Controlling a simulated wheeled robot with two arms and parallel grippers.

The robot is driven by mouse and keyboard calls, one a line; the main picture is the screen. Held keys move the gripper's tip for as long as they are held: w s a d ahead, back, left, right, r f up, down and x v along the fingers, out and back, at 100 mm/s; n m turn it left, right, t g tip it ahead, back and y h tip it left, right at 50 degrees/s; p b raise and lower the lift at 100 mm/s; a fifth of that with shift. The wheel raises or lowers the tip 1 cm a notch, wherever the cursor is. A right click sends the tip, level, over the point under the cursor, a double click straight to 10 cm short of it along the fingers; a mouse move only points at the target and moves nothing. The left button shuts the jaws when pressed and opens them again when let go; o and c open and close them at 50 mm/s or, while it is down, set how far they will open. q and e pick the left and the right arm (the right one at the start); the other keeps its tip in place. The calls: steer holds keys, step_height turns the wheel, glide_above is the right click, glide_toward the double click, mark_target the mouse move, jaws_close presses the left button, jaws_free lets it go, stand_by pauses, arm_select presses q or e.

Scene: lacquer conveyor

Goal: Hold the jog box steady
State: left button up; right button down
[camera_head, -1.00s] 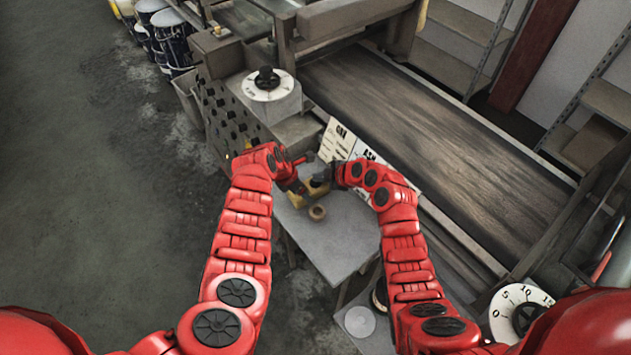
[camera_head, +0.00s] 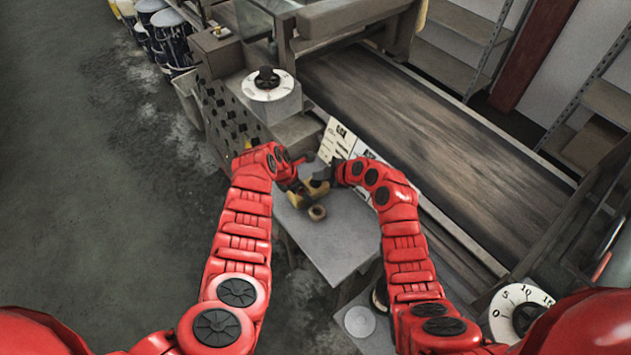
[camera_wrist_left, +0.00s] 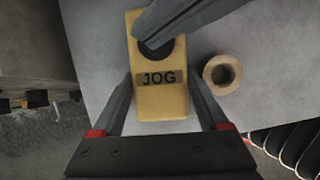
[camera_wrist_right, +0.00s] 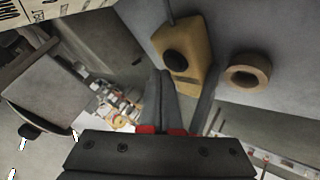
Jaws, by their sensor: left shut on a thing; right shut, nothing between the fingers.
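The jog box is a yellow block marked JOG with a round black button. In the left wrist view the jog box (camera_wrist_left: 160,103) lies on the grey table, between the fingers of my left gripper (camera_wrist_left: 160,82), which is shut on its sides. The shut, empty fingers of my right gripper come in from the top of that view and partly cover the button (camera_wrist_left: 152,50). In the right wrist view the tips of my right gripper (camera_wrist_right: 160,75) are close beside the button (camera_wrist_right: 175,62); I cannot tell if they touch. In the head view the arms mostly hide the jog box (camera_head: 319,187).
A tan ring (camera_head: 317,213) lies on the small grey table (camera_head: 340,240) beside the box. Printed cards (camera_head: 337,140) stand at the table's back. A conveyor belt (camera_head: 420,120) runs behind, and a white dial (camera_head: 268,86) sits at the back left. Open floor lies left.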

mark_target(319, 183)
steer(key=shift+r, duration=0.2)
steer(key=shift+r, duration=0.1)
steer(key=shift+r, duration=2.4)
arm_select(q)
steer(key=o, duration=1.5)
